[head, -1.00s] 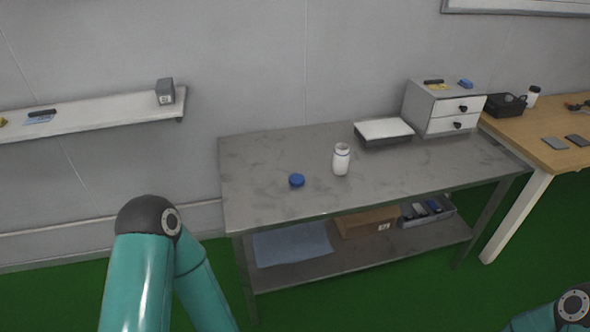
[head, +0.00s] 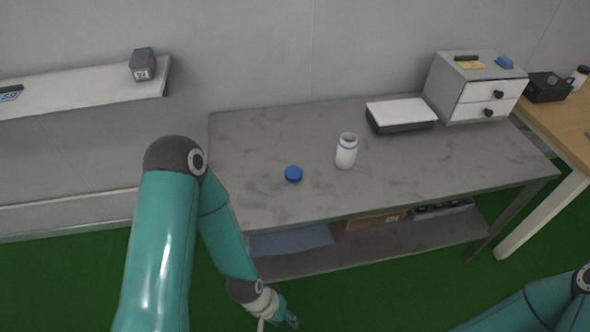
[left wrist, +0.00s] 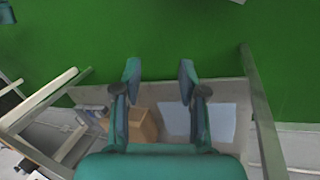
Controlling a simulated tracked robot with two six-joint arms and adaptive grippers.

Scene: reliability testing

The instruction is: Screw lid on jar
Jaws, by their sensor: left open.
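A white jar (head: 346,152) stands upright and without a lid on the grey metal table (head: 265,140). A blue lid (head: 293,174) lies on the table to the left of the jar, apart from it. My left gripper (head: 291,317) is low in front of the table, below the level of its top, at the bottom of the head view. In the left wrist view the left gripper (left wrist: 158,72) is open, with nothing between its fingers. My right arm shows at the lower right of the head view, but its gripper is out of frame.
A grey-white tray (head: 401,115) and a drawer unit (head: 477,87) stand at the table's back right. The lower shelf holds a blue sheet (left wrist: 220,120) and a cardboard box (left wrist: 143,124). A wall shelf (head: 75,90) is at left. The table's front left is clear.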

